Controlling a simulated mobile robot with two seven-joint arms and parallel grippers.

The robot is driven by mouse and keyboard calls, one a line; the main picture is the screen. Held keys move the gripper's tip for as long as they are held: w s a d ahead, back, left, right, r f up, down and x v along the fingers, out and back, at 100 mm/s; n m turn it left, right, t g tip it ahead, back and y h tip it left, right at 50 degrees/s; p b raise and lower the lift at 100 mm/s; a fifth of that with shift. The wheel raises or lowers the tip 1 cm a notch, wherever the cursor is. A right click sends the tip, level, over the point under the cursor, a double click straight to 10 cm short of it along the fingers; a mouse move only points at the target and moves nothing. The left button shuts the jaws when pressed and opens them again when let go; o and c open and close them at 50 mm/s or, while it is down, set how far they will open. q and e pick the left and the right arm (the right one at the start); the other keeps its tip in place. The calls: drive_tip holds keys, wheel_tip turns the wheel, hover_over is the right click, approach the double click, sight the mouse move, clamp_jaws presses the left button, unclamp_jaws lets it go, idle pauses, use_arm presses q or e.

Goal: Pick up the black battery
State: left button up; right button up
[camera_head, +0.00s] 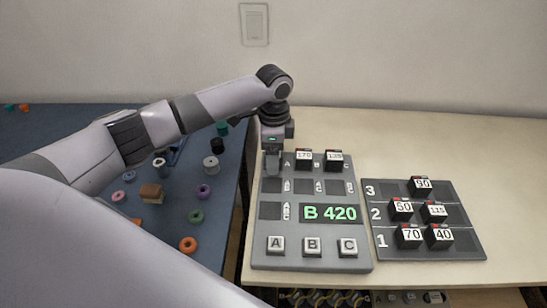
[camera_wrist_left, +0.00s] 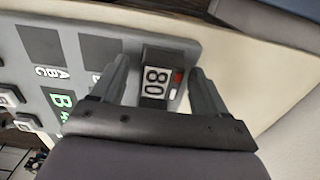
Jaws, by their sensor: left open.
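A black battery (camera_wrist_left: 153,62) with a white label reading 80 and a small red mark sits on the grey board (camera_wrist_left: 198,30). My left gripper (camera_wrist_left: 160,70) is open, with one finger on each side of this battery; I cannot tell if they touch it. In the head view my left gripper (camera_head: 273,163) points down at the board's upper left corner, by the letter A, and hides that battery. Two more black batteries stand on the board, 170 (camera_head: 304,161) and 135 (camera_head: 334,161). My right gripper is not in view.
The board's display (camera_head: 330,213) reads B 420, above buttons A (camera_head: 275,246), B (camera_head: 312,247) and C (camera_head: 348,247). A dark rack (camera_head: 461,246) at the right holds several batteries, labelled 90, 50, 115, 70 and 40. A blue table (camera_head: 225,235) with small coloured parts is at the left.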

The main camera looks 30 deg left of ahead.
use_arm(q)
drive_tip(key=shift+f, duration=0.2)
drive_tip(key=c, duration=0.9)
drive_tip(key=shift+c, duration=1)
drive_tip(key=shift+r, duration=0.15)
